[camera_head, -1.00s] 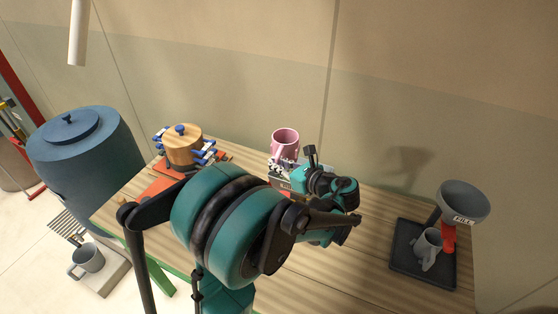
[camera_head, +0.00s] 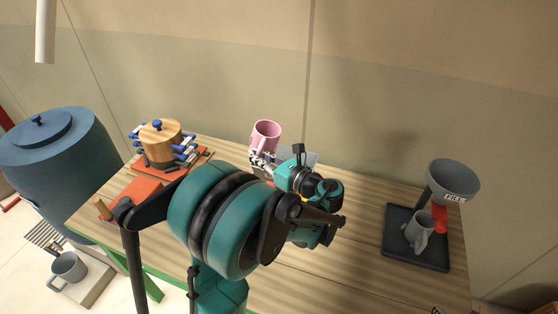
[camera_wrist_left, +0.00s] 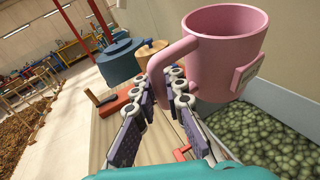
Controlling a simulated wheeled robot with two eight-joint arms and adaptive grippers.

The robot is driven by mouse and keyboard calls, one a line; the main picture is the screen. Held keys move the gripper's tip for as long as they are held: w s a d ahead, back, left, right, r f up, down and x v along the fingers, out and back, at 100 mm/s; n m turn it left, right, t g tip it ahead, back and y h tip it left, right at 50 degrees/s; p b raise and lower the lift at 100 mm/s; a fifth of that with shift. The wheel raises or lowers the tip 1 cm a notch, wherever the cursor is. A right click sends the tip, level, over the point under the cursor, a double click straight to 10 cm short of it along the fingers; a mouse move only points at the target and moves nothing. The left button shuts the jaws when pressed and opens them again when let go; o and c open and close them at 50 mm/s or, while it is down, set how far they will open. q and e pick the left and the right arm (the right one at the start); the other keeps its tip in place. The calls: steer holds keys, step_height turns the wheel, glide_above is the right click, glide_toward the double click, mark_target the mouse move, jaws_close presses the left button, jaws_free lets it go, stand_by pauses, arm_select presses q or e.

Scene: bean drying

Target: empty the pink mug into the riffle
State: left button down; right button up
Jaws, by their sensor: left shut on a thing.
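The pink mug (camera_head: 265,135) is near the back edge of the table, and it fills the upper right of the left wrist view (camera_wrist_left: 225,50). My left gripper (camera_head: 262,157) is shut on its handle; the fingers (camera_wrist_left: 163,88) lie on both sides of the handle in the wrist view. The mug looks roughly upright, and its contents are hidden. A grey funnel (camera_head: 454,181) with a label stands at the right of the table, over a dark tray (camera_head: 402,253); it may be the riffle, but I cannot tell for sure. My right gripper is not in view.
A pale bin (camera_wrist_left: 283,100) of green beans lies below the mug. A grey mug (camera_head: 418,228) stands on the dark tray under the funnel. A wooden pot-like thing (camera_head: 161,144) with blue clamps is left of the pink mug. A blue drum (camera_head: 55,160) stands beyond the table's left end.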

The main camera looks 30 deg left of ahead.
arm_select(q)
steer(key=shift+a+f+y+b, duration=0.1)
steer(key=shift+f+y+b, duration=0.1)
steer(key=shift+y+b, duration=0.6)
steer(key=shift+s+a+r+m+b, duration=0.1)
steer(key=shift+r+m+b, duration=0.25)
steer(key=shift+b, duration=0.3)
steer(key=shift+r, duration=0.1)
steer(key=b, duration=0.1)
steer(key=m+y+b, duration=0.1)
steer(key=shift+f+y+b, duration=0.3)
steer(key=shift+a+b, duration=0.1)
steer(key=shift+b, duration=0.25)
steer(key=shift+r+y, duration=0.15)
steer(key=shift+y, duration=0.15)
steer(key=shift+r+m+t, duration=0.2)
steer(key=shift+m+t, duration=0.05)
steer(key=shift+t, duration=0.05)
